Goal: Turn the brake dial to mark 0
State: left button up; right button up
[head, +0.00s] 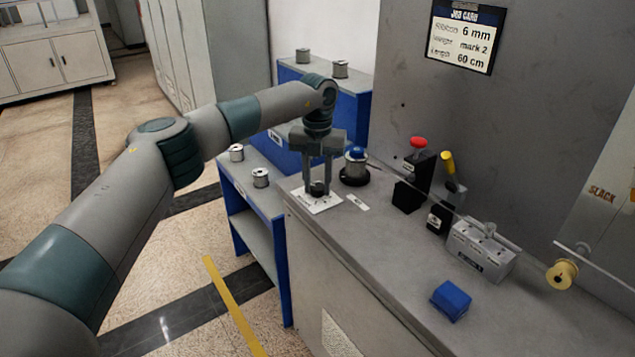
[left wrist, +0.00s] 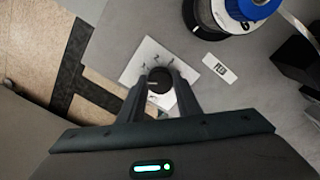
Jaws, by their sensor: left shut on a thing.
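The brake dial (head: 317,187) is a dark round knob on a white plate (head: 325,204) at the left end of the grey bench. My left gripper (head: 317,190) comes down on it from above and is shut on it. In the left wrist view the dial (left wrist: 159,79) sits between the two fingertips, and its plate (left wrist: 140,62) shows printed marks around it. A light line shows on the knob, but I cannot read which mark it points to. My right gripper is not in view.
A spool with a blue top (head: 356,166) stands close to the right of the dial. A red-topped black device (head: 414,174), a yellow-handled lever (head: 448,165), a grey block (head: 482,250) and a blue block (head: 450,300) are further right. A job card (head: 466,36) hangs above.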

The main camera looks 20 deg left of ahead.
pick_arm(q)
jog(key=shift+w+r+n, duration=0.1)
jog(key=shift+r+n, duration=0.05)
jog(key=shift+n, duration=1.15)
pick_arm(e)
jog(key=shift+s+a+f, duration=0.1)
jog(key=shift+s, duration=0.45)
